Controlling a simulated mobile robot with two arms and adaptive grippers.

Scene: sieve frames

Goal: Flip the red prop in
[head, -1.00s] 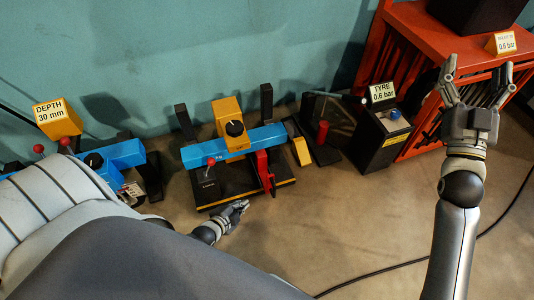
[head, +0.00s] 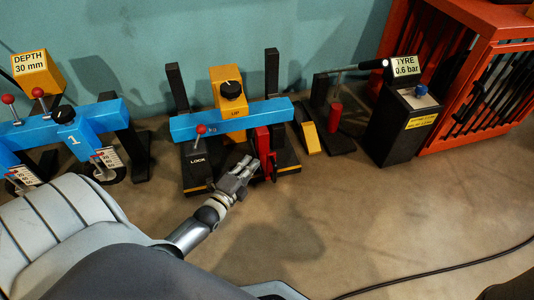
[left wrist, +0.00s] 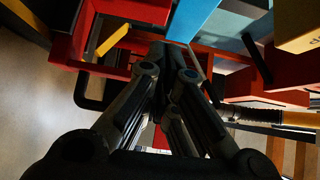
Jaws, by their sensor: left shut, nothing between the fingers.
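The red prop (head: 263,143) stands upright at the right front of the middle stand, below the blue crossbeam (head: 230,119). My left gripper (head: 248,163) is shut and empty. Its fingertips are just left of the prop and point toward it; I cannot tell whether they touch. In the left wrist view the closed fingers (left wrist: 168,65) reach in among red parts (left wrist: 100,45), and I cannot tell which of these is the prop. My right gripper is not in view.
A red-knobbed lever (head: 201,130) marked LOCK is left of the gripper. A yellow box with a black dial (head: 231,90) sits above the beam. A yellow pedal (head: 310,138) and a black TYRE box (head: 400,125) stand to the right. The front floor is open; a cable crosses it.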

